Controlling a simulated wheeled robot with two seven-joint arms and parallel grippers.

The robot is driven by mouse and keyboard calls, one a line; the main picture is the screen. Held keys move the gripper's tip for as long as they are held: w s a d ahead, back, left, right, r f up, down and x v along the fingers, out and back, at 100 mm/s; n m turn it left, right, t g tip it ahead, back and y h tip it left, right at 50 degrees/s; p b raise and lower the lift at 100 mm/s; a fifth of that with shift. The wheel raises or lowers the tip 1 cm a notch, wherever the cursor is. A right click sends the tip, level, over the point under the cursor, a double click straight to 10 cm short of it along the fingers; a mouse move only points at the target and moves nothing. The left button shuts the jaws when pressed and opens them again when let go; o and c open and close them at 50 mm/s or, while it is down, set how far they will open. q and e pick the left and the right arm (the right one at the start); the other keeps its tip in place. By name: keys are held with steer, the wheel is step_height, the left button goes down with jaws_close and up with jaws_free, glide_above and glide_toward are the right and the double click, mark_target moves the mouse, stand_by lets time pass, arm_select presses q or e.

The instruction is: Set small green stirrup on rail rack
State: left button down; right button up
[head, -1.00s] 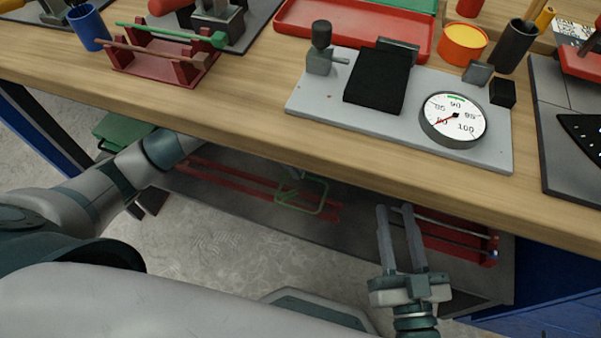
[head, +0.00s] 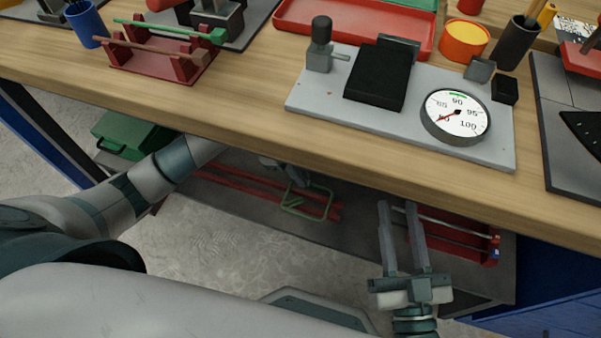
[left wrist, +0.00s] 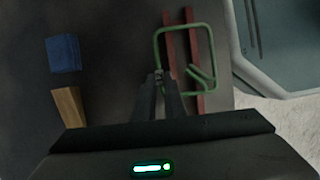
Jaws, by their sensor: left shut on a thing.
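The small green stirrup (head: 306,211) is a bent rectangular loop with inward hooked ends, held under the bench top. My left gripper (head: 288,182) is shut on one side of it; the left wrist view shows the fingertips (left wrist: 163,77) at the edge of the stirrup (left wrist: 185,29). The red rails of a rack (head: 240,184), on the grey lower shelf, lie behind and below the stirrup. In the left wrist view the rails (left wrist: 169,31) run beneath the loop; whether they touch it is unclear. My right gripper (head: 401,207) is open and empty, at the bench's front edge.
The wooden bench top (head: 230,105) overhangs the lower shelf (head: 352,224). A red rack with rods (head: 455,240) stands on the shelf behind my right gripper. A green box (head: 130,135) is at the left. In the left wrist view, a blue block (left wrist: 63,54) lies on the dark surface.

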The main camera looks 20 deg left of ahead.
steer(key=shift+r, duration=0.15)
arm_select(q)
steer(key=c, duration=1.8)
jaws_free()
arm_select(e)
steer(key=shift+s+r, duration=0.1)
steer(key=shift+r, duration=0.05)
